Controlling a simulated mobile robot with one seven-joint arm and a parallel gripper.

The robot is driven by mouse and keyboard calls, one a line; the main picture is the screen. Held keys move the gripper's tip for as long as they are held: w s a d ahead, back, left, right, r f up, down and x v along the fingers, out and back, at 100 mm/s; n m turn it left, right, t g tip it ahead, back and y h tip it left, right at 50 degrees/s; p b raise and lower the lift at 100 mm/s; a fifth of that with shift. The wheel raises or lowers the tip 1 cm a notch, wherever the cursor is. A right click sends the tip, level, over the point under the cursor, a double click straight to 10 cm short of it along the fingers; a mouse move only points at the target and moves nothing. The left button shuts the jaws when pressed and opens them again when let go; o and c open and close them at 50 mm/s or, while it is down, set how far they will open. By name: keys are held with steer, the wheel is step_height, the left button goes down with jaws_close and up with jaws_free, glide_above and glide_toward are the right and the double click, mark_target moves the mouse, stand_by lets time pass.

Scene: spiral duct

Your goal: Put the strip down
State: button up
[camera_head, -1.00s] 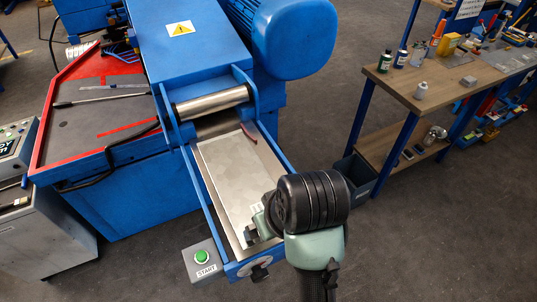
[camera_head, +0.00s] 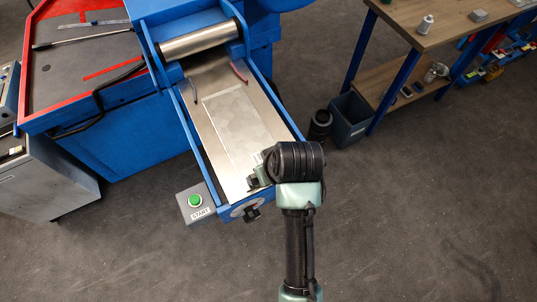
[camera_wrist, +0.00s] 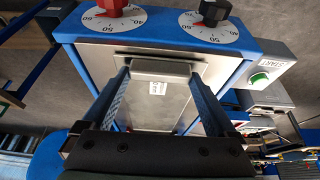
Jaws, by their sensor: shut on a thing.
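The strip (camera_head: 232,118) is a flat pale metal sheet lying along the blue-sided feed tray (camera_head: 184,113). In the wrist view the strip (camera_wrist: 150,112) runs between my fingers, with a small white label on it. My gripper (camera_head: 256,180) is at the tray's front end, and it also shows in the wrist view (camera_wrist: 159,76). It is shut on the strip's front end. Whether the strip rests fully on the tray floor I cannot tell. My wrist hides part of the tray's front right corner.
A metal roller (camera_head: 200,39) spans the tray's far end. A green start button (camera_head: 195,201) sits left of the tray front. Two dials, one red (camera_wrist: 112,8) and one black (camera_wrist: 211,12), are on the front panel. A workbench (camera_head: 425,25) and dark bin (camera_head: 349,121) stand at right.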

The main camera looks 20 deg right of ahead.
steer(key=shift+d, duration=0.1)
steer(key=o, duration=1.3)
steer(key=shift+f, duration=0.1)
steer(key=shift+p+v, duration=0.5)
steer(key=shift+v, duration=5.65)
steer(key=shift+w, duration=0.15)
